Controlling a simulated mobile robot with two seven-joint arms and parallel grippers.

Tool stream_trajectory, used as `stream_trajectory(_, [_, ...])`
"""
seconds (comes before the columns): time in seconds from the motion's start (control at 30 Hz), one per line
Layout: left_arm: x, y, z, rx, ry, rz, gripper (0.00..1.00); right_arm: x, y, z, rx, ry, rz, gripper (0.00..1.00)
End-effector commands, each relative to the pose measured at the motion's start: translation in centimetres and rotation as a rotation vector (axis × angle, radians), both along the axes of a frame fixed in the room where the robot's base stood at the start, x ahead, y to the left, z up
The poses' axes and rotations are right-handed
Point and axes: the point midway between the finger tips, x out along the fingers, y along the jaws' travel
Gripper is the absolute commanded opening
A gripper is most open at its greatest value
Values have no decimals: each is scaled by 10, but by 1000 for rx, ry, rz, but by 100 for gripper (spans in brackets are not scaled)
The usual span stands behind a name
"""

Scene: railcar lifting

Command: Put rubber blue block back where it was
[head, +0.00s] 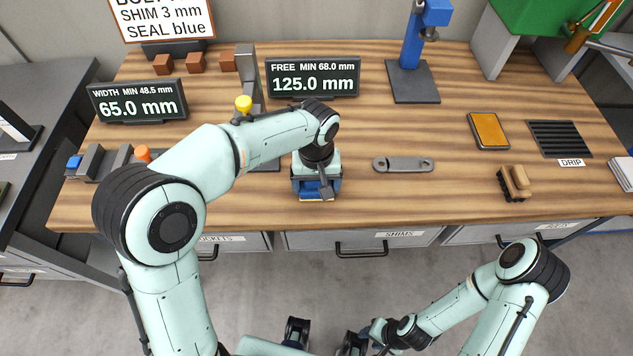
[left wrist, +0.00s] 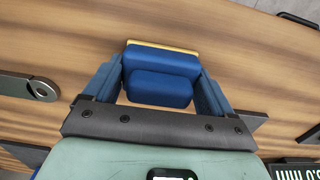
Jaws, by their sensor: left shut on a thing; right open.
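The blue block (left wrist: 160,80) sits between the two blue fingers of my left gripper (left wrist: 160,95) in the left wrist view, with a thin yellow strip along its far edge. My left gripper (head: 317,192) is shut on the block, low over the front middle of the wooden bench in the head view. There the hand hides most of the block (head: 310,187). I cannot tell whether the block touches the bench top. My right gripper (head: 325,337) is open and empty at the bottom of the head view, below the bench front.
A grey wrench-like link (head: 403,164) lies right of my left gripper. Farther right are an orange-topped pad (head: 488,130), a brush (head: 514,183) and a black drip tray (head: 559,139). Displays (head: 313,77) and a blue stand (head: 414,85) stand behind. Bare bench lies between them.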

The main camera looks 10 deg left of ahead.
Motion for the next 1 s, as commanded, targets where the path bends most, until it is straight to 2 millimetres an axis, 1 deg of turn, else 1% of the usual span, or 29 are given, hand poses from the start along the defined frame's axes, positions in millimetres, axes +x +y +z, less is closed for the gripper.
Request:
stream_trajectory(0.17, [0,0,1,-1,-1,0,56,0,0,0,0,0,0,43])
stream_trajectory(0.3, [0,0,-4,0,0,0,56,-1,0,-3,0,1,0,43])
stream_trajectory(0.33, [0,0,-3,0,0,0,94,-1,0,-2,0,1,0,43])
stream_trajectory(0.37, [0,0,-3,0,0,0,100,-1,0,-2,0,1,0,43])
stream_trajectory(0.57, [0,0,-2,0,0,0,100,-1,0,-1,0,1,0,43])
stream_trajectory(0.7, [1,0,6,-1,-3,0,100,1,0,2,0,-1,0,43])
stream_trajectory(0.77, [1,0,15,-1,-3,0,100,2,0,3,0,-2,0,43])
stream_trajectory(0.87, [1,0,35,-2,-6,0,100,3,0,6,0,-3,0,43])
stream_trajectory(1.0, [1,-1,67,-1,-6,-1,100,6,0,12,0,-7,0,43])
